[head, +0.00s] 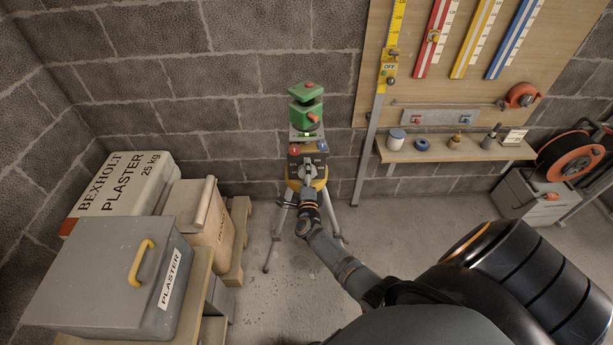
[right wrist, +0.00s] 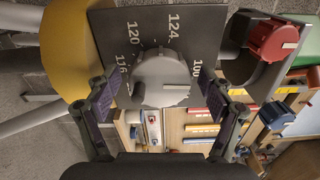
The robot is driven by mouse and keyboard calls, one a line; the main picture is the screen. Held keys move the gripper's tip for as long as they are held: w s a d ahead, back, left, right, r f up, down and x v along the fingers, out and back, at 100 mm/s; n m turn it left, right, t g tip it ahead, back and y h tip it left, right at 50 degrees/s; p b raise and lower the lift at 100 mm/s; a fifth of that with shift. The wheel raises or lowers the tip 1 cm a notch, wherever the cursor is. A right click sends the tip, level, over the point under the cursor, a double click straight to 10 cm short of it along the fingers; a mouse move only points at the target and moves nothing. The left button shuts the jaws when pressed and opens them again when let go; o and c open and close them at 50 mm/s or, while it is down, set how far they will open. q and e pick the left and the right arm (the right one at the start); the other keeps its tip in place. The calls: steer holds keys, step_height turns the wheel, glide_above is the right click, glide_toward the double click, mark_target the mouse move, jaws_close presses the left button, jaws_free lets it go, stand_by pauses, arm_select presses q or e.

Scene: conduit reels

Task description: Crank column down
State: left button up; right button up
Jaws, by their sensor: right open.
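A tripod stand (head: 337,222) with a yellow head stands by the wall and carries a green device (head: 306,95) on top. On its front is a dark plate (head: 292,163) with printed numbers, which shows closely in the right wrist view (right wrist: 205,28). My left gripper is out of view.
A red knob (head: 294,150) and a blue knob (head: 323,147) flank the plate's top. Plaster boxes and a grey case (head: 95,275) stand left. A shelf (head: 455,153) with small items, a tool board (head: 420,75) and an orange reel (head: 570,158) are right.

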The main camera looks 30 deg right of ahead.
steer(key=v, duration=1.2)
steer(key=shift+d, duration=0.1)
